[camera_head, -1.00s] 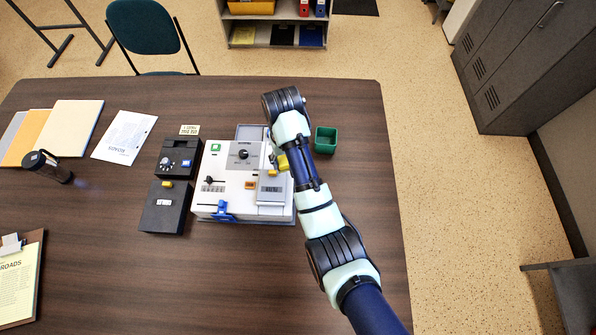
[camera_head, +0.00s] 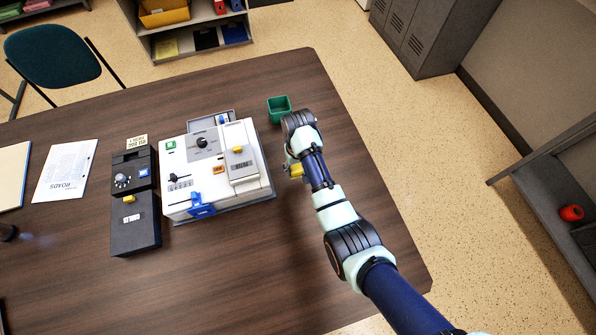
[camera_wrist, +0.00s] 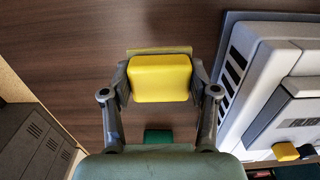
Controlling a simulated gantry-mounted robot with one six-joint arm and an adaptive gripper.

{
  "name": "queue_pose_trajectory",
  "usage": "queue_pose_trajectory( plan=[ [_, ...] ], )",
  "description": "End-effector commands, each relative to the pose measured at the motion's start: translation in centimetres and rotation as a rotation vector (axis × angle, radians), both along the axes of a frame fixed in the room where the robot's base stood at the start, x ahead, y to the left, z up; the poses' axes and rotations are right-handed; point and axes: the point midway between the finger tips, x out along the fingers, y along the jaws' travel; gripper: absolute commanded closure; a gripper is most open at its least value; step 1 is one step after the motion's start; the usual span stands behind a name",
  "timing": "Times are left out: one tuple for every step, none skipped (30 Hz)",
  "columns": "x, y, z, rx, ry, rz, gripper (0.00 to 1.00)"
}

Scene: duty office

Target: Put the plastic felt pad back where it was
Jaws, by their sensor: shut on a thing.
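My gripper (camera_head: 295,172) is shut on a yellow block, which I take to be the plastic felt pad (camera_wrist: 160,78). In the wrist view the block sits between both fingers, with a thin yellow-brown strip showing along its far edge. In the head view only a little of the yellow pad (camera_head: 296,170) shows beside the wrist. The gripper is over the bare table to the right of the white machine (camera_head: 180,205), apart from it. The machine has a raised grey-white panel with a yellow knob (camera_head: 238,150).
A green open box (camera_head: 279,108) stands on the table behind my gripper. Black control units (camera_head: 134,222) stand left of the machine, and a paper sheet (camera_head: 66,170) lies farther left. The table (camera_head: 330,110) is clear to the right and in front.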

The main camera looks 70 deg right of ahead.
Motion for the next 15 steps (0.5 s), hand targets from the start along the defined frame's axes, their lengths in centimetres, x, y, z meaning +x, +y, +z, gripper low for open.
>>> queue_pose_trajectory(
  plan=[
    [0.0,0.0,-1.6,0.002,0.001,0.0,0.79],
    [0.0,0.0,-2.1,0.001,0.001,0.0,0.79],
    [0.0,0.0,-2.7,0.001,0.001,0.0,0.79],
    [0.0,0.0,-3.0,0.001,0.001,0.0,0.79],
    [0.0,0.0,-3.2,0.0,0.0,0.0,0.79],
    [0.1,0.0,-3.3,-0.002,-0.001,0.0,0.79],
    [0.1,0.0,-3.4,-0.002,-0.001,0.0,0.79],
    [0.1,0.0,-3.3,-0.002,-0.001,0.0,0.79],
    [0.1,0.0,-3.4,-0.002,-0.001,0.0,0.79],
    [0.0,0.0,-3.5,-0.001,-0.001,0.0,0.79],
    [0.0,0.0,-3.8,0.0,0.0,0.0,0.79],
    [0.0,0.0,-4.3,0.001,0.001,0.0,0.79],
    [0.0,0.0,-4.9,0.001,0.001,0.0,0.79],
    [0.0,0.0,-5.5,0.001,0.001,0.0,0.79],
    [0.0,0.0,-6.3,0.002,0.001,0.0,0.79]
  ],
)
